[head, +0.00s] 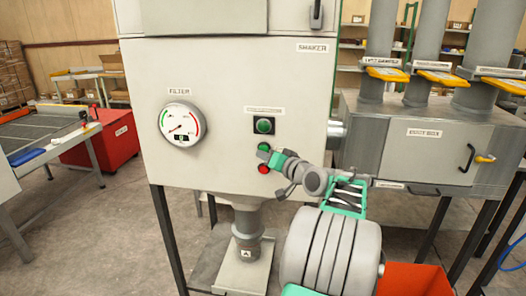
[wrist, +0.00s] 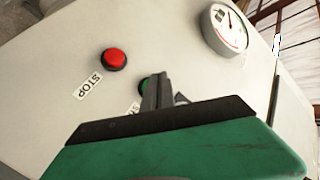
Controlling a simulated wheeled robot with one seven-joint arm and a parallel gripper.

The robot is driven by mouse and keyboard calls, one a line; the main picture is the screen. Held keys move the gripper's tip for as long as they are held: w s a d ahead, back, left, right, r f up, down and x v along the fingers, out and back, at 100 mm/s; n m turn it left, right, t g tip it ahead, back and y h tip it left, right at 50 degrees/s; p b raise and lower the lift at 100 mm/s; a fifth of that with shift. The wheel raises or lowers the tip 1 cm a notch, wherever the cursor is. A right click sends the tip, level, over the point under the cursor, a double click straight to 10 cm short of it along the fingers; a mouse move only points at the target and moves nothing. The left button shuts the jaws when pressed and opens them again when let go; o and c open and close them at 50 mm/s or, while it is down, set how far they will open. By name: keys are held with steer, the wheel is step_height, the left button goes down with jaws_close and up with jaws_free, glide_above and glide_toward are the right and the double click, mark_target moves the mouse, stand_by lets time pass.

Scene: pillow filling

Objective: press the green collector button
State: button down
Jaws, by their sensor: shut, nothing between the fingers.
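A green button (head: 264,147) sits on the front of the grey cabinet (head: 225,65), above a red button (head: 264,169). Another green button or lamp (head: 264,125) sits higher in a black square plate, under a label too small to read. My gripper (head: 263,155) is shut and empty, with its tips close to the lower green button. In the wrist view, my shut fingers (wrist: 157,90) cover most of a green button (wrist: 144,84); I cannot tell whether they touch it. The red button (wrist: 113,59) there is marked STOP.
A round gauge (head: 181,124) marked FILTER is left of the buttons. A grey box with pipes and yellow handles (head: 430,140) stands at right. A red-orange bin (head: 415,279) is at lower right. A table (head: 50,135) and red box (head: 103,138) are at left.

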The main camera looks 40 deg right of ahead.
stand_by(0.3)
steer(key=shift+w+d, duration=0.3)
steer(key=shift+d, duration=0.05)
steer(key=shift+w+d, duration=0.3)
steer(key=shift+d, duration=0.1)
stand_by(0.8)
steer(key=shift+s+a+b, duration=0.55)
steer(key=shift+a+b, duration=0.05)
steer(key=shift+a, duration=0.1)
steer(key=s+a+b, duration=0.1)
steer(key=a, duration=0.1)
steer(key=s+a+b, duration=0.1)
steer(key=s+a, duration=0.1)
stand_by(0.5)
